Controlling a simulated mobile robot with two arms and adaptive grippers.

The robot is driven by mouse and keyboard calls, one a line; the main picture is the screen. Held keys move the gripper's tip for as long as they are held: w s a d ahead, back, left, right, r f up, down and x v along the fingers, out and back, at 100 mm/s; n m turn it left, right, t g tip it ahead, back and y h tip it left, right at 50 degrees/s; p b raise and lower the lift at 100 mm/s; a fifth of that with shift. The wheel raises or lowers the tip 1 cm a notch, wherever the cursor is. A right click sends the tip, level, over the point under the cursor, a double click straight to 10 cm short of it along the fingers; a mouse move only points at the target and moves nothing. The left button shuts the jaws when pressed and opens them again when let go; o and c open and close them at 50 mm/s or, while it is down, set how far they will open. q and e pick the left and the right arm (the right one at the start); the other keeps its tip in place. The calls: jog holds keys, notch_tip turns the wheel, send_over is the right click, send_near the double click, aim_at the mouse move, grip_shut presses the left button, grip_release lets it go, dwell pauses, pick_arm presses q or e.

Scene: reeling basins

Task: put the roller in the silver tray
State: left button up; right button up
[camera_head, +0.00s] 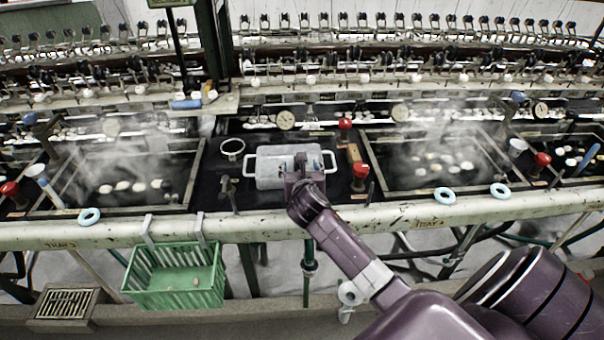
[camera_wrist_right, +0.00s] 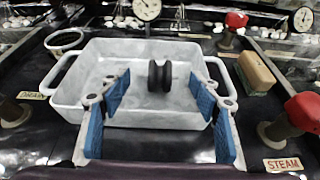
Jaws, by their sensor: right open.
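The silver tray (camera_head: 266,180) is a pale rectangular dish with two handles on the dark bench between the two steaming basins. It fills the middle of the right wrist view (camera_wrist_right: 85,62). The roller (camera_wrist_right: 159,76), a small black spool shape, is inside the tray's outline, towards its right part, and looks to be on the tray floor. My right gripper (camera_head: 306,163) is over the tray's right part. In the wrist view its blue-padded fingers (camera_wrist_right: 161,92) are open, spread to either side of the roller and apart from it. In the head view the gripper hides the roller. My left gripper is out of view.
Red-topped knobs (camera_head: 360,171) and a tan block (camera_wrist_right: 256,72) stand right of the tray. A metal ring (camera_head: 232,148) is at its left. A green basket (camera_head: 175,280) hangs from the front rail (camera_head: 270,222). Steaming basins (camera_head: 430,160) lie on both sides.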

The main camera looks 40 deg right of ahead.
jog(key=v, duration=0.7)
jog(key=shift+s+a+r, duration=0.1)
jog(key=shift+s+r, duration=0.05)
jog(key=shift+s, duration=0.1)
